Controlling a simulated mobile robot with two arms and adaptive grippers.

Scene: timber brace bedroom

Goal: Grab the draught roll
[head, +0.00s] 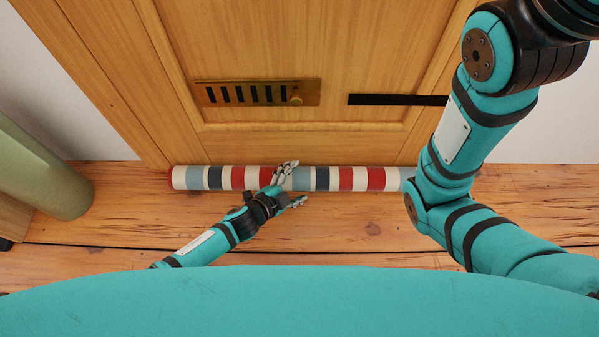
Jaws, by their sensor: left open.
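The draught roll (345,178) is a long striped tube in red, white, dark blue and light blue. It lies on the floor along the foot of the wooden door. Its right end is hidden behind my right arm. My left gripper (298,182) is open at the middle of the roll.
The wooden door (300,50) stands right behind the roll, with a brass vent plate (257,93) and a black slot (397,100). A green rounded object (45,170) stands at the left.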

